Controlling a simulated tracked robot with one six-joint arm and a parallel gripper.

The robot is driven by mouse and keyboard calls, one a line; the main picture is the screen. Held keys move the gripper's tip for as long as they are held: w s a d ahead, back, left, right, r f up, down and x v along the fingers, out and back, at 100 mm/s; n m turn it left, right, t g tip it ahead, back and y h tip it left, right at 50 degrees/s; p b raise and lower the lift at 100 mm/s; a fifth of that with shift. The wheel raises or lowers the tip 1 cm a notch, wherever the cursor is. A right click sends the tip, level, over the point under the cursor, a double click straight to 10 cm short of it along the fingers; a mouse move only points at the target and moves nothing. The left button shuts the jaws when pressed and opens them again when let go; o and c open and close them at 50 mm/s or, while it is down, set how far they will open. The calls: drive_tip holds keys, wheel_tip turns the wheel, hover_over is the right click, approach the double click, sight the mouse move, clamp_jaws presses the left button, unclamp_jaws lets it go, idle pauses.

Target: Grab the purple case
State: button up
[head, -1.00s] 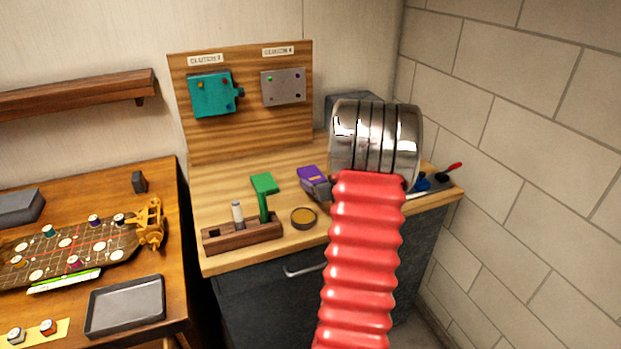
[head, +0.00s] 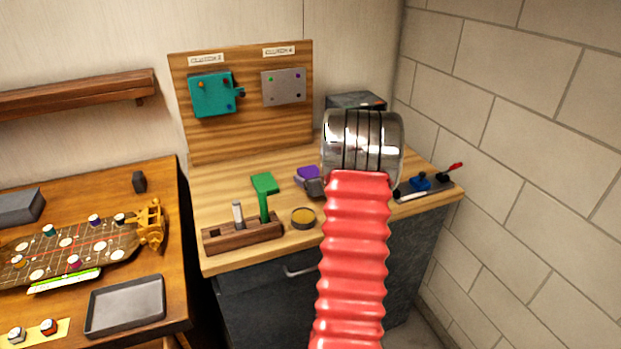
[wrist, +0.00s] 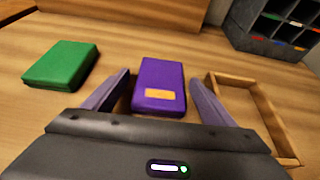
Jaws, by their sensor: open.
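The purple case (wrist: 159,84) lies flat on the wooden bench top in the wrist view, with an orange label on its near end. My gripper (wrist: 158,86) is open, with one grey finger on each side of the case.
A green block (wrist: 61,65) lies left of the case, and an empty wooden frame (wrist: 258,118) lies close on the right. A dark compartment box (wrist: 280,32) stands behind. In the head view, a wooden holder (head: 243,235) and a round tin (head: 303,218) are nearer the front edge.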

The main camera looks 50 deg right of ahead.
sight(313, 176)
drive_tip(key=c, duration=1.2)
drive_tip(key=shift+r, duration=0.1)
wheel_tip(313, 176, up, 10)
drive_tip(key=shift+f, duration=0.1)
idle(0.3)
